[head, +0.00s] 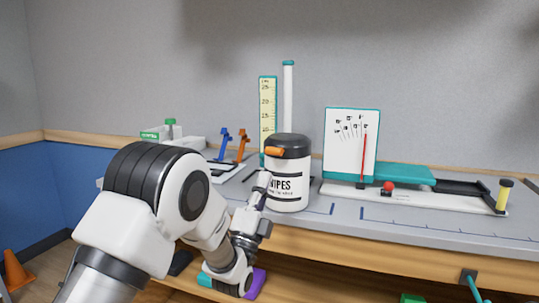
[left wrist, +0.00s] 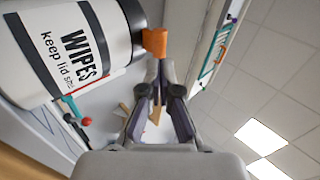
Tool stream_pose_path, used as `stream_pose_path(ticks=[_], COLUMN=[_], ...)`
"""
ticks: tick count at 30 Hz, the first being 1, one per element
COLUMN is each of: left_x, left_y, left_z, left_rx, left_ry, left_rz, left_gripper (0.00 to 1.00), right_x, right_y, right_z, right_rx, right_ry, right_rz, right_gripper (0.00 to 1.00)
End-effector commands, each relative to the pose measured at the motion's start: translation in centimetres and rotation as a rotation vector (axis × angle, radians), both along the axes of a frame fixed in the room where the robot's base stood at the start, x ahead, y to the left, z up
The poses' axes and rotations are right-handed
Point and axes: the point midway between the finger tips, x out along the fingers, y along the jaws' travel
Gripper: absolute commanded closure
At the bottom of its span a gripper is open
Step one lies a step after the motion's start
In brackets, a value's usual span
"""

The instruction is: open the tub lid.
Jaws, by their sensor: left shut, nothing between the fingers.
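The wipes tub (head: 288,186) is white with black bands and stands upright on the grey bench. Its black lid (head: 291,141) is on and looks closed. An orange tab (head: 275,151) sticks out from the lid's front left. The left wrist view shows the tub (left wrist: 62,52) large, with the tab (left wrist: 154,41) just beyond my fingertips. My left gripper (head: 264,180) is shut and empty at the tub's left side, below the tab. Its fingers (left wrist: 158,72) point up toward the tab. I cannot tell whether they touch it. My right gripper is not in view.
Behind the tub stand a yellow ruler (head: 267,108) and a white column (head: 288,95). Blue and orange clamps (head: 241,146) are to the left. A white dial board (head: 351,144) and a track with a red ball (head: 388,187) are to the right. The front right bench is clear.

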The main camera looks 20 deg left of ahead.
Motion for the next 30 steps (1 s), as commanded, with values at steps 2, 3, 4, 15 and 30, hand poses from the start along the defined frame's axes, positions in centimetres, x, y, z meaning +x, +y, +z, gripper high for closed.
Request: stream_pose_path(ticks=[2, 3, 4, 15, 30], left_x=[1.1, 1.6, 1.9, 3.3, 3.2], left_y=[-0.1, -0.2, -0.2, -0.4, -0.4], left_z=[1.2, 1.7, 2.0, 3.2, 5.2], left_rx=[0.0, 0.0, 0.0, 0.0, 0.008], left_ry=[-0.003, -0.002, -0.002, 0.001, 0.07], left_rz=[0.0, 0.0, 0.0, 0.0, 0.001], left_gripper=[1.0, 1.0, 1.0, 1.0, 1.0], right_x=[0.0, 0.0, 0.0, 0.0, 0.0], right_y=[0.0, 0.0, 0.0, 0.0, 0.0], right_z=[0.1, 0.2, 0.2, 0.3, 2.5], right_rx=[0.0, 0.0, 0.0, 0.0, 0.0], right_ry=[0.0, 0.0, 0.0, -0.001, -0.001], right_rz=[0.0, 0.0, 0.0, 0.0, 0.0], right_gripper=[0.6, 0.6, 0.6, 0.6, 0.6])
